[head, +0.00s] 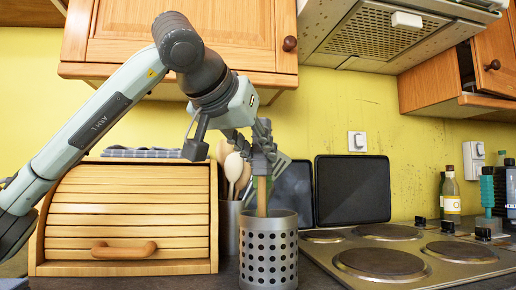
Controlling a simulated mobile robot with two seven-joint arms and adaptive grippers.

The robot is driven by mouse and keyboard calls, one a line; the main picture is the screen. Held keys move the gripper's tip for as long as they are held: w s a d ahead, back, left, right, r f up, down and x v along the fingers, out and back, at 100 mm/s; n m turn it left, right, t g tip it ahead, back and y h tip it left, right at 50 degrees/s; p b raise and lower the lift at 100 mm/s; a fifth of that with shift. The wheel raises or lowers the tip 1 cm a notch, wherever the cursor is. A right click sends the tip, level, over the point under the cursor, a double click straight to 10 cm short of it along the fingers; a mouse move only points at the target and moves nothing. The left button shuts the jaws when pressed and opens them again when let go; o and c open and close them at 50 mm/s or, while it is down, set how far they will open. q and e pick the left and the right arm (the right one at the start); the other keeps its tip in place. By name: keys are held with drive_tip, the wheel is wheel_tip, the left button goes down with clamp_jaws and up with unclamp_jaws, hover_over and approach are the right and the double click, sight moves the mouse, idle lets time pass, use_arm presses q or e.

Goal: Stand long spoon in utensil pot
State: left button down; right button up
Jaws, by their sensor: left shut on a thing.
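My left gripper (264,160) is shut on a long wooden spoon (262,196), of which a straight light-brown length shows below the fingers. The spoon is about upright over the perforated metal utensil pot (268,255). Its lower end reaches the pot's opening and is lost at the rim, so how deep it goes cannot be seen. The part of the spoon within and above the fingers is hidden by the gripper. The pot stands upright on the dark worktop. My right gripper is not in view.
A second metal pot (229,228) with several wooden utensils (233,168) stands just behind. A wooden bread bin (130,215) is at the left. The hob (400,262) lies at the right, with dark trays (352,190) against the wall and bottles (451,195) beyond. Wall cupboards (180,35) hang above.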

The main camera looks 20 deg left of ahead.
use_arm(q)
drive_tip(key=shift+f, duration=0.3)
drive_tip(key=c, duration=1.2)
unclamp_jaws()
drive_tip(key=v, duration=1.2)
